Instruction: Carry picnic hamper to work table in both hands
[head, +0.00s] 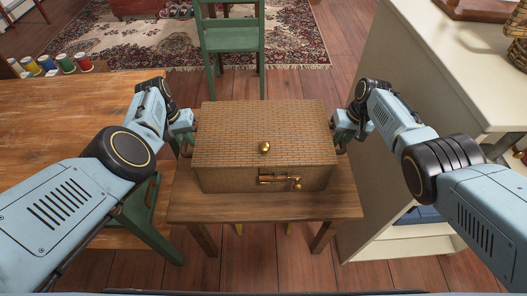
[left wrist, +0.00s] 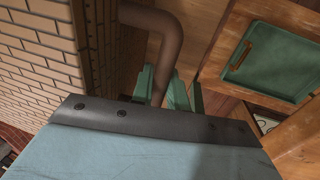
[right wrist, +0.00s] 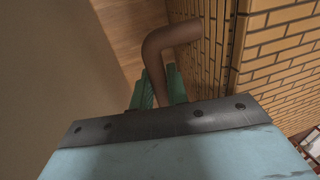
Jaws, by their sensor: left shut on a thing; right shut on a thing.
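The picnic hamper (head: 230,140) is a brown box with a woven, brick-like pattern, a brass knob and a brass latch on its front. It appears to sit on a small wooden table (head: 200,206), level and shut. My left gripper (head: 190,140) is at its left side, shut on a brown side handle (left wrist: 165,40). My right gripper (head: 339,136) is at its right side, shut on the other handle (right wrist: 160,45). The hamper's wall also shows in the left wrist view (left wrist: 40,60) and in the right wrist view (right wrist: 280,50). I cannot tell which surface is the work table.
A larger wooden table (head: 50,110) stands at the left, with several thread spools (head: 66,63) at its far edge. A green chair (head: 231,40) stands behind the hamper. A cream counter (head: 450,50) stands close on the right. A patterned rug (head: 130,40) lies beyond.

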